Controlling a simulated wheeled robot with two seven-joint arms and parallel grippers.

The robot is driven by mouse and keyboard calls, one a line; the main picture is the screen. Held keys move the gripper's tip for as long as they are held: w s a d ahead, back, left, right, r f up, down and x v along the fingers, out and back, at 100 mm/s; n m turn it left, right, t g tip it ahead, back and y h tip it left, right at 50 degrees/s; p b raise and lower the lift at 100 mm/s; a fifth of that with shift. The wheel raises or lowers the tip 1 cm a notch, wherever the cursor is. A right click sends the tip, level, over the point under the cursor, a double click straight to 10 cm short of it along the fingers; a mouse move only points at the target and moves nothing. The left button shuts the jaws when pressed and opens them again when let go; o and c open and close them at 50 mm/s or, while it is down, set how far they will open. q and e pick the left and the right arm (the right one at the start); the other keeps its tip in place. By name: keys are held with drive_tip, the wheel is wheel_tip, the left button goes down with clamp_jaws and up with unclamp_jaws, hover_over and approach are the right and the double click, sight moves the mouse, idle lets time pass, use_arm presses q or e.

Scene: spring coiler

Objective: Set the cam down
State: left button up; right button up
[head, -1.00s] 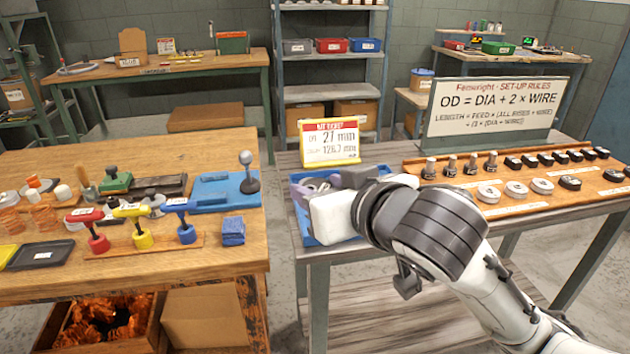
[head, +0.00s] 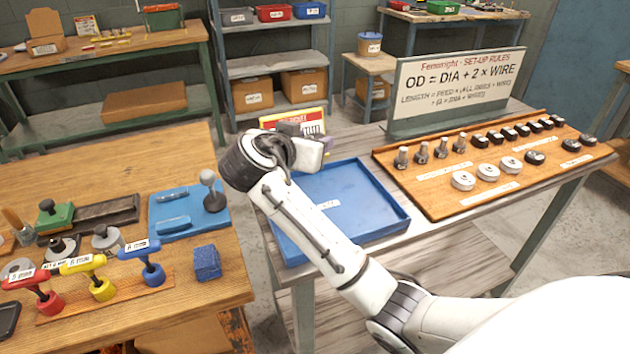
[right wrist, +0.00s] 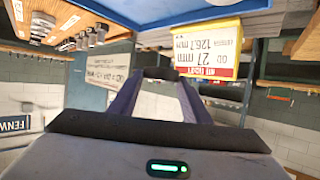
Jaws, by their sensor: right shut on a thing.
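My right gripper (head: 322,146) is raised over the back left corner of the blue tray (head: 398,222). In the right wrist view its two purple-grey fingers (right wrist: 160,78) are shut on a small dark piece (right wrist: 160,73), likely the cam; its shape is hard to make out. In the head view the gripper and wrist hide the held piece. My left gripper is not in view.
A wooden board (head: 430,195) right of the tray holds dark posts, pale discs and several black pieces. A rules sign (head: 455,85) stands behind it. The yellow-and-red ticket (right wrist: 208,50) is close to the gripper. The left bench (head: 200,290) holds coloured-handled tools and a blue block (head: 207,262).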

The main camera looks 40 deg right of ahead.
wheel_tip(320, 180, down, 6)
drive_tip(key=shift+d+r, duration=0.15)
drive_tip(key=shift+r, duration=0.05)
wheel_tip(320, 180, down, 4)
drive_tip(key=shift+f, duration=0.15)
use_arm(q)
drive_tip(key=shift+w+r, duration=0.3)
